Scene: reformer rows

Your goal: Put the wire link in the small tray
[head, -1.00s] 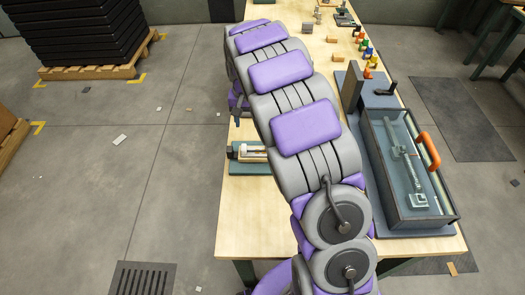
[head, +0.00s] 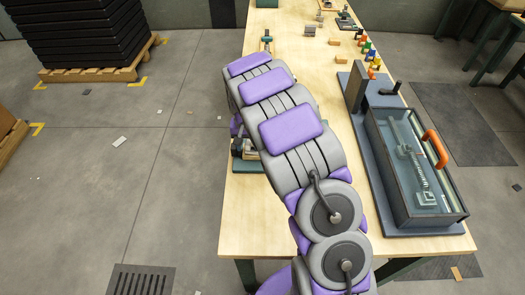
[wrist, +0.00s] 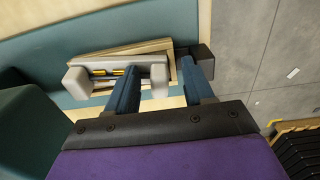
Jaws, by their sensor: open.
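My gripper (wrist: 158,66) shows in the wrist view with its two blue fingers apart. It points at a light wooden frame, perhaps the small tray (wrist: 172,44), on a teal base. A pale grey piece (wrist: 135,67) with block ends and short yellow-and-black parts lies at this frame. Its right block shows between my fingers; I cannot tell whether they touch it. I cannot tell whether this piece is the wire link. In the head view my arm hides the gripper and most of the teal base (head: 246,166).
A clear-lidded case (head: 394,202) with an orange handle (head: 436,149) stands on a blue-grey board at the bench's right side. Small coloured pieces (head: 368,52) stand farther back. The bench front (head: 245,225) is bare. Black stacked trays (head: 80,35) sit on a floor pallet.

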